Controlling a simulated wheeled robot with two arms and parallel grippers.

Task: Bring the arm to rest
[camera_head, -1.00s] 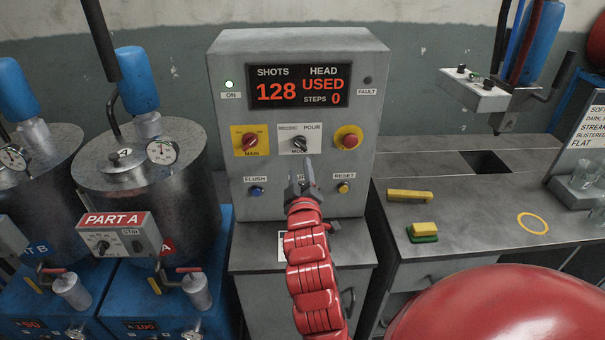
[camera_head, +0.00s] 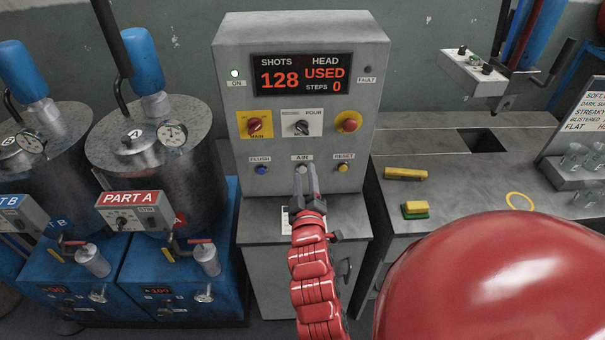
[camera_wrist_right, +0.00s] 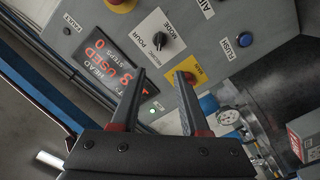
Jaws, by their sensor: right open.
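My right arm is red and reaches up from the bottom middle of the head view. Its gripper (camera_head: 306,184) is open and empty, in front of the lower part of the grey control cabinet (camera_head: 232,140), just below the AIR label. In the right wrist view the two dark fingers (camera_wrist_right: 160,105) stand apart with nothing between them. Whether the fingertips touch the cabinet cannot be told. My left gripper is not in view.
Two steel tanks on blue bases stand at left, one marked PART A (camera_head: 130,198).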

